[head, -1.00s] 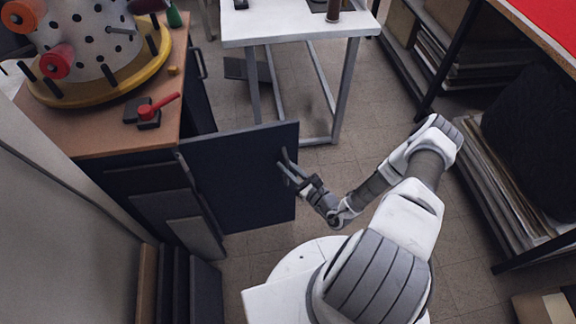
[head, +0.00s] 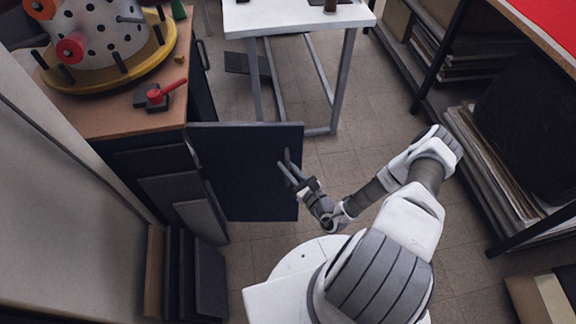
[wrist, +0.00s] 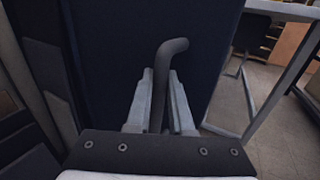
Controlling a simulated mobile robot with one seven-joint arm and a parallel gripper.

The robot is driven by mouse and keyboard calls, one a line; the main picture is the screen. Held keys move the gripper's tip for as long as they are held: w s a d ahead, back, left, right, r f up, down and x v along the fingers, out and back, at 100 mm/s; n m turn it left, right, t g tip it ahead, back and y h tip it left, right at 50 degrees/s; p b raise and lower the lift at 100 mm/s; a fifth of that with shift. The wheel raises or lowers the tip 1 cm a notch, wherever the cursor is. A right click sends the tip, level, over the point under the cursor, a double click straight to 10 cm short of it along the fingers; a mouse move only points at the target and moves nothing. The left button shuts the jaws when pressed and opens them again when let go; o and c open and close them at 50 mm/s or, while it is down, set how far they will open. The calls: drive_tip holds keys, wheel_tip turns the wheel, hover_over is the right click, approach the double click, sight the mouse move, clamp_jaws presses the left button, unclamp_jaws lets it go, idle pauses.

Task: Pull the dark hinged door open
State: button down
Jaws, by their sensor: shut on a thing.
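The dark hinged door (head: 245,175) stands swung out from the front of the wooden-topped cabinet (head: 115,120) in the head view. In the wrist view the door (wrist: 115,50) fills the upper middle. Its dark bent handle (wrist: 172,50) rises between the fingers. My gripper (head: 288,170) is at the door's right part, away from the hinge side. In the wrist view my gripper (wrist: 160,100) has a finger on each side of the handle and is shut on it. The handle's lower part is hidden by the gripper body.
A white table (head: 290,18) stands behind the door. Shelves with stacked boards (head: 490,165) line the right side. Dark panels (head: 195,275) lean at the lower left near a pale wall (head: 60,200). Floor (head: 385,110) is clear between the door and the shelves.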

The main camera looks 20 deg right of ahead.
drive_tip(key=shift+s+a, duration=0.4)
drive_tip(key=shift+a, duration=0.15)
drive_tip(key=c, duration=0.8)
unclamp_jaws()
drive_tip(key=shift+h, duration=0.3)
drive_tip(key=shift+d, duration=0.25)
drive_tip(key=shift+s, duration=0.15)
